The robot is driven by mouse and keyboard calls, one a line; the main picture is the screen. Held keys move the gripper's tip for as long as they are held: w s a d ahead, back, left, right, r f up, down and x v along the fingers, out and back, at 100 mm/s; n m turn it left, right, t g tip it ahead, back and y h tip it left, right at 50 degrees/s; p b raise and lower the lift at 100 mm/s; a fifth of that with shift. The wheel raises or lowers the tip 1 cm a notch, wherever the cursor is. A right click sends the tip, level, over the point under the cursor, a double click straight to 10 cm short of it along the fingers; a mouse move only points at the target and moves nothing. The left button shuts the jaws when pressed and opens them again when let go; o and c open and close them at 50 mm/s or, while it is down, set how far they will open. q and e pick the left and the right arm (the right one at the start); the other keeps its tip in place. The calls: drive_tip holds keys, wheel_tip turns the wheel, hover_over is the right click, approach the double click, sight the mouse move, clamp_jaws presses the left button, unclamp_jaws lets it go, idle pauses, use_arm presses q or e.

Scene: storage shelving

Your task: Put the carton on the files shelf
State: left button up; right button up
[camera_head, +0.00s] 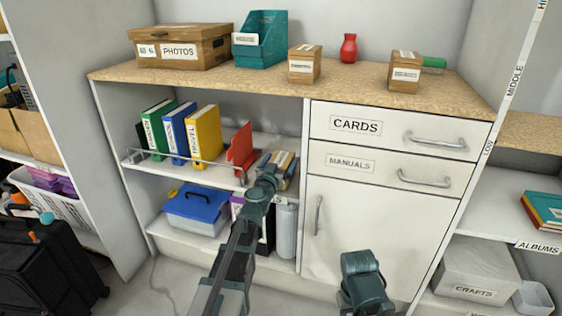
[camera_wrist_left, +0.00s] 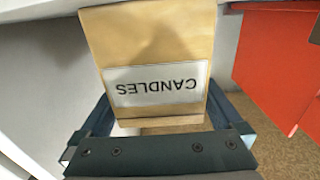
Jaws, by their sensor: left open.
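The carton (camera_head: 285,171) is a small tan box at the right end of the files shelf (camera_head: 205,172), right of a red file (camera_head: 241,148). Its lower part is hidden by my left gripper in the head view, so I cannot tell whether it rests fully on the board. In the left wrist view the carton (camera_wrist_left: 152,45) shows an upside-down "CANDLES" label. My left gripper (camera_head: 272,163) reaches in at the shelf front. Its fingers (camera_wrist_left: 160,125) are open, one on each side of the carton. Part of my right arm shows at the bottom, without its fingers.
Green, blue and yellow binders (camera_head: 180,132) stand left on the shelf behind a low rail. A divider wall (camera_head: 303,200) bounds the right side. On the counter (camera_head: 350,85) stand a photos box (camera_head: 180,47), a teal holder (camera_head: 262,40) and two other cartons (camera_head: 305,64).

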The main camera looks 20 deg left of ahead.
use_arm(q)
drive_tip(key=s, duration=1.2)
drive_tip(key=shift+a, duration=0.2)
